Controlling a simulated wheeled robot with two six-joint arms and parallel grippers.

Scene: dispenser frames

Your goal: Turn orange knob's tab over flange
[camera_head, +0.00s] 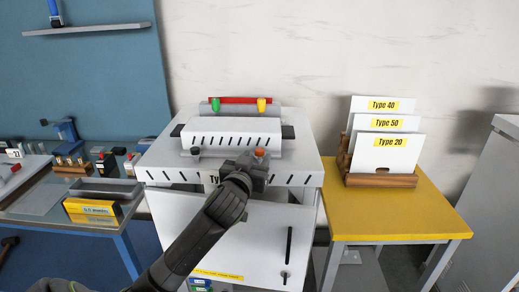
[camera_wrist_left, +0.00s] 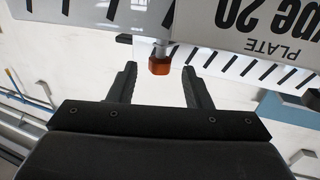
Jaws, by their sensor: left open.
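The orange knob (camera_head: 260,152) sits at the front right of the white slotted dispenser frame (camera_head: 232,131), just beyond my left gripper in the head view. In the left wrist view the orange knob (camera_wrist_left: 160,66) hangs on a short metal shaft, ahead of and between the fingertips. My left gripper (camera_wrist_left: 160,84) is open, with one finger on each side, apart from the knob. In the head view my left gripper (camera_head: 248,165) reaches the front edge of the white cabinet. The knob's tab and the flange cannot be told apart clearly. My right gripper is not in view.
A black knob (camera_head: 195,151) sits at the front left of the frame. A yellow table (camera_head: 400,212) at right holds a wooden rack with white Type cards (camera_head: 384,138). A blue bench at left carries tools and a yellow box (camera_head: 92,211).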

